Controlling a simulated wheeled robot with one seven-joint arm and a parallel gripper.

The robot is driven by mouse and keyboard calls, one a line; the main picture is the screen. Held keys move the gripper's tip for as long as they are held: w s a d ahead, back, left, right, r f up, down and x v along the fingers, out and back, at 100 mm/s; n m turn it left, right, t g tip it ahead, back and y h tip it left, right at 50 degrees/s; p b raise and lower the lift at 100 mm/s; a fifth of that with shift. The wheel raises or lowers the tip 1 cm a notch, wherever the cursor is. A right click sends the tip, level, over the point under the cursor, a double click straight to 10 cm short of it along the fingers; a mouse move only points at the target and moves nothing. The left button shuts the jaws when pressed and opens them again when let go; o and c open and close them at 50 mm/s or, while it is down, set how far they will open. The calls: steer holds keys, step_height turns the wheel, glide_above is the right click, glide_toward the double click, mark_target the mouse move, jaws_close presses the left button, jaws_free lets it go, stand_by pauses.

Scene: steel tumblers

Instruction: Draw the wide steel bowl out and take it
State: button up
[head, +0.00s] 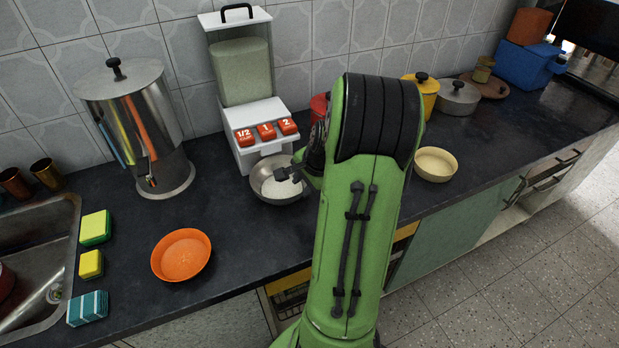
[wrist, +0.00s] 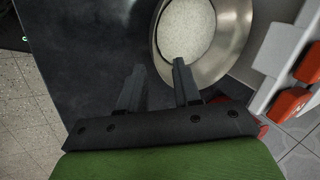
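The wide steel bowl (head: 260,173) stands on the dark counter at the foot of the rice dispenser (head: 243,75), below its orange-red buttons. White grains, apparently rice (wrist: 185,28), lie in it. In the wrist view the bowl (wrist: 218,70) is at the top, cut off by the frame. My gripper (head: 287,172) is at the bowl's right side in the head view, where my arm hides part of it. In the wrist view my gripper (wrist: 158,68) is open and empty, one finger over the bowl's inside, the other outside, with the rim between them. Contact cannot be told.
A steel urn (head: 135,120) stands left of the dispenser. An orange bowl (head: 181,255) is at the front left, beside sponges (head: 91,264) and the sink. A cream bowl (head: 435,164) and pots (head: 458,97) are right of my arm. The counter just before the steel bowl is clear.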

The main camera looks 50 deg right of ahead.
mark_target(297, 195)
steer(key=b+x, duration=0.1)
steer(key=x, duration=0.6)
steer(key=shift+w+f+b, duration=0.15)
steer(key=shift+f+b, duration=0.05)
steer(key=shift+b, duration=0.2)
jaws_close()
